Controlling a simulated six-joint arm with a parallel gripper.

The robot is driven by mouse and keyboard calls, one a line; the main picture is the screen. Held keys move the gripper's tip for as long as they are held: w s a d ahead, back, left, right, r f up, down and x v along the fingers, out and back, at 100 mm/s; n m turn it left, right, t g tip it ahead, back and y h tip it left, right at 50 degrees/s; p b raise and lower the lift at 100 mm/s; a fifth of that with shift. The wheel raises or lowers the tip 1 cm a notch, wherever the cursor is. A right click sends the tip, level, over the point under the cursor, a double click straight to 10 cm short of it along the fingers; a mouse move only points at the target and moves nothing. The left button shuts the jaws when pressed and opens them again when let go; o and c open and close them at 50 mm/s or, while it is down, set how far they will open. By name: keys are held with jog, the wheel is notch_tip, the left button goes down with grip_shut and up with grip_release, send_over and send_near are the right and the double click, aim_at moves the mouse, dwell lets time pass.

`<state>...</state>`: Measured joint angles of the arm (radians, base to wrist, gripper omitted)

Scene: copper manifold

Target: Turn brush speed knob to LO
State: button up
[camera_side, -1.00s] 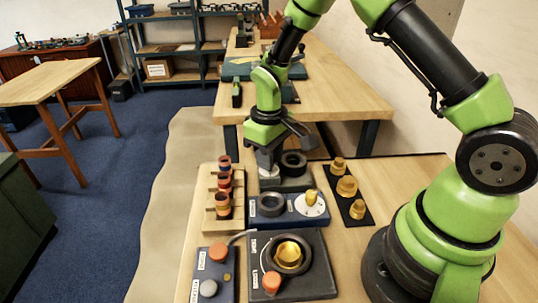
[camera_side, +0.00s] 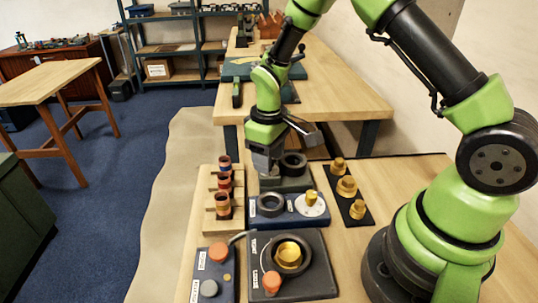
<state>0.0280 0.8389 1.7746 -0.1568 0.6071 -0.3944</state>
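A small yellow knob (camera_side: 311,197) stands on a round white dial (camera_side: 318,209) at the right end of a blue box (camera_side: 290,220). I take it for the brush speed knob; the dial's marks are too small to read. A dark ring (camera_side: 270,204) sits on the left part of the same box. My gripper (camera_side: 264,167) points down behind the box, up and left of the knob and apart from it. Its fingertips are small and dark here, so I cannot tell how far they are open. No held object shows.
A wooden rack (camera_side: 209,222) with several copper-and-black fittings stands left of the box. A dark mat (camera_side: 355,219) with brass fittings lies to the right. In front are a panel with a brass cup (camera_side: 289,255) and a button box (camera_side: 214,268). Another dark ring (camera_side: 293,163) stands behind.

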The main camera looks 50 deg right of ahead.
notch_tip(320, 180, up, 9)
jog(key=shift+r, duration=0.5)
dwell(0.3)
jog(key=s+a+r+m+t, duration=0.2)
jog(key=s+r+m+t, duration=0.1)
jog(key=s+r, duration=0.55)
jog(key=s+a+r+m+t+y, duration=0.1)
jog(key=s+r+m+t+y, duration=0.1)
jog(key=s, duration=0.8)
notch_tip(320, 180, up, 3)
jog(key=shift+s+a+r+m+t, duration=0.1)
jog(key=shift+s+a+m+t, duration=0.15)
jog(key=shift+m+t, duration=0.65)
